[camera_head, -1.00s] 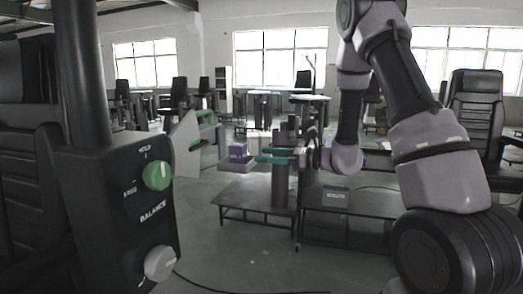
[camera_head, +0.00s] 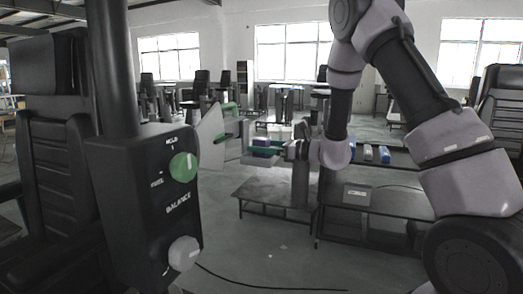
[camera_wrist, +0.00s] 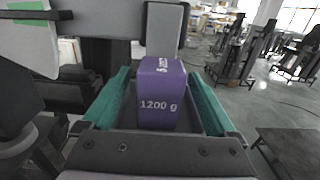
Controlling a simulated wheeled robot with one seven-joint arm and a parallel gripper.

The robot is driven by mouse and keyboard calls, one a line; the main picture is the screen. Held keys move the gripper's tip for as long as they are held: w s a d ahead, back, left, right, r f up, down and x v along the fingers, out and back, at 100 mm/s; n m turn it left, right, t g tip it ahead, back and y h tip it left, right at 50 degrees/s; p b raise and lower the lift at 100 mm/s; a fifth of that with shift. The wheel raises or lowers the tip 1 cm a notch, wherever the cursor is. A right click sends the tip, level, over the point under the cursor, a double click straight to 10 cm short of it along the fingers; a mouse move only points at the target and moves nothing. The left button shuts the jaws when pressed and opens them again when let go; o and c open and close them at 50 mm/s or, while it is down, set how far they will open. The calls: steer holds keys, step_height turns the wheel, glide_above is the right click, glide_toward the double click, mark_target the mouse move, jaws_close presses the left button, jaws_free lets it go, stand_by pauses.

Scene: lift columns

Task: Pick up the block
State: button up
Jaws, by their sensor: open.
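A purple block (camera_wrist: 160,105) marked "1200 g" stands between the green fingers of my gripper (camera_wrist: 160,78) in the wrist view. The fingers are open, one on each side, with a narrow gap visible at least on the right. In the head view the block (camera_head: 262,143) is small, and the green finger of my gripper (camera_head: 262,151) crosses in front of its lower part. What bears the block is mostly hidden by the gripper.
A black control box (camera_head: 155,210) with green and white knobs stands close on the left. A low dark table (camera_head: 375,200) is right of the gripper. Blue-topped blocks (camera_head: 384,154) lie on a dark surface behind my arm. Open floor shows in front.

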jaws_close()
steer(key=shift+r, duration=0.1)
